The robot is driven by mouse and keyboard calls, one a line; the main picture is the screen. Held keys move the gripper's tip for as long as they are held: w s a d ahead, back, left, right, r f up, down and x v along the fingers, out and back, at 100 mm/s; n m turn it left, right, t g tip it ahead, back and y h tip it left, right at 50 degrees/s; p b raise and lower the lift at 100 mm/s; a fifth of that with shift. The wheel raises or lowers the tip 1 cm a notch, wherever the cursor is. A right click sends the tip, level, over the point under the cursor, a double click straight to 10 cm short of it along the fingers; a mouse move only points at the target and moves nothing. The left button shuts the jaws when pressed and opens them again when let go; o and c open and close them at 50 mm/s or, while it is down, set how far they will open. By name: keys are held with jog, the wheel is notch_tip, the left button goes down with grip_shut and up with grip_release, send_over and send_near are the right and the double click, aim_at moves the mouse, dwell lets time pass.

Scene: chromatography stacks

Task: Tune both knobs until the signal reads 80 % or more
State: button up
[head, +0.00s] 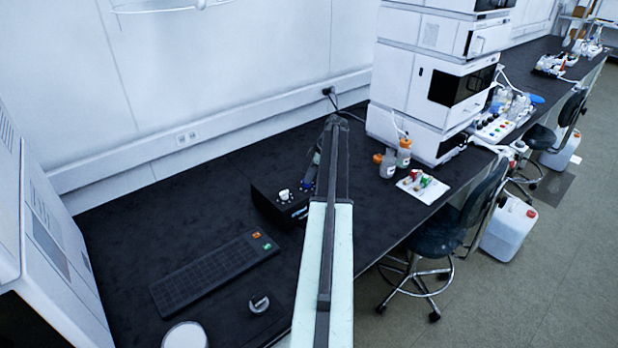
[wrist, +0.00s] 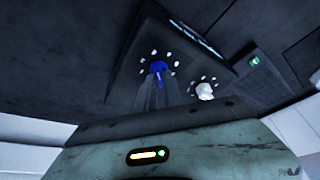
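A black box (head: 270,208) stands on the dark bench. It has a white knob (head: 284,195) and a blue knob (head: 308,184) on top. In the wrist view, the blue knob (wrist: 158,68) and the white knob (wrist: 205,90) each have white dots around them. A lit display strip (wrist: 198,38) is on the box's edge, too slanted to read. My gripper (head: 318,160) is over the box beside the blue knob.
A dark keypad panel (head: 212,274) with a green and an orange key lies left of the box. A small round item (head: 259,303) and a white lid (head: 185,336) lie nearer. Bottles (head: 388,164) and the white instrument stack (head: 428,85) stand to the right. A stool (head: 445,236) is at the bench's edge.

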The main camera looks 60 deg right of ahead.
jog(key=o, duration=0.4)
jog(key=shift+c, duration=0.2)
jog(key=shift+r, duration=0.1)
jog(key=p+v, duration=0.7)
jog(key=shift+r, duration=0.25)
jog(key=shift+s, duration=0.15)
